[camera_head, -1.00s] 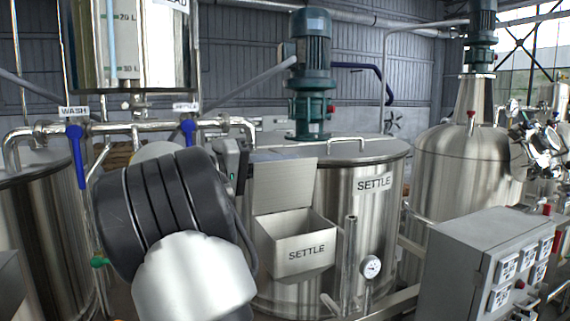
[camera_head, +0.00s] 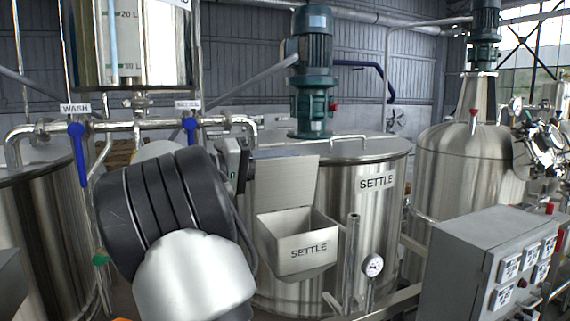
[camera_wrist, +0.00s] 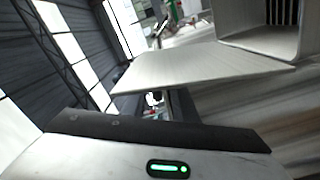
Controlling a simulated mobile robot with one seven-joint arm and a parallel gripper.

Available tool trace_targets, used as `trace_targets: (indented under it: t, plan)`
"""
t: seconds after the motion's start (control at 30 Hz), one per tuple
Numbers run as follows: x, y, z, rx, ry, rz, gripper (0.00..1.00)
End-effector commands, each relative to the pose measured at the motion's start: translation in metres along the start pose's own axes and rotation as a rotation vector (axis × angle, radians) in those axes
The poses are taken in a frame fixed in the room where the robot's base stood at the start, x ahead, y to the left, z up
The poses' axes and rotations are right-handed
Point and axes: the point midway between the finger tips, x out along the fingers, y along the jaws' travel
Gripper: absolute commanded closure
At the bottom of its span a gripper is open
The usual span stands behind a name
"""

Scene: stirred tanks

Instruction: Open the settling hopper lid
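The settling hopper (camera_head: 298,246) is an open-topped steel box marked SETTLE on the front of the SETTLE tank (camera_head: 375,205). Its lid (camera_head: 285,184), a flat steel plate, stands raised at the hopper's back, and the hopper mouth shows open. In the wrist view the lid (camera_wrist: 205,76) reaches out from the hopper (camera_wrist: 270,35) as a bare sheet. My gripper (camera_head: 238,163) is at the lid's left edge, partly hidden by my wrist. In the wrist view it sits close to the lid; its fingertips are mostly hidden, and contact cannot be told.
A green motor (camera_head: 312,70) stands on the tank top, with a pipe rail beside it. Blue-handled valves (camera_head: 77,150) and piping are at the left. A vertical pipe and gauge (camera_head: 372,265) stand right of the hopper. A grey control box (camera_head: 470,265) is at the lower right.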

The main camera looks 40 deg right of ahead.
Motion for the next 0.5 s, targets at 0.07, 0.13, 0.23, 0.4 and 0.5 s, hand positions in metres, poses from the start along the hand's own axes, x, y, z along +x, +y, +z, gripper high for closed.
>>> trace_targets:
  t: [0.07,0.13,0.23,0.4,0.5]
  plan:
    - [-0.006,-0.001,0.0,0.001,0.002,-0.001,0.74]
    - [-0.016,-0.002,0.0,0.001,0.003,-0.002,0.74]
    - [-0.036,-0.002,0.0,0.001,0.005,-0.002,0.74]
    - [-0.078,-0.002,0.0,0.001,0.005,-0.002,0.74]
    - [-0.103,-0.002,0.0,0.001,0.005,-0.002,0.74]
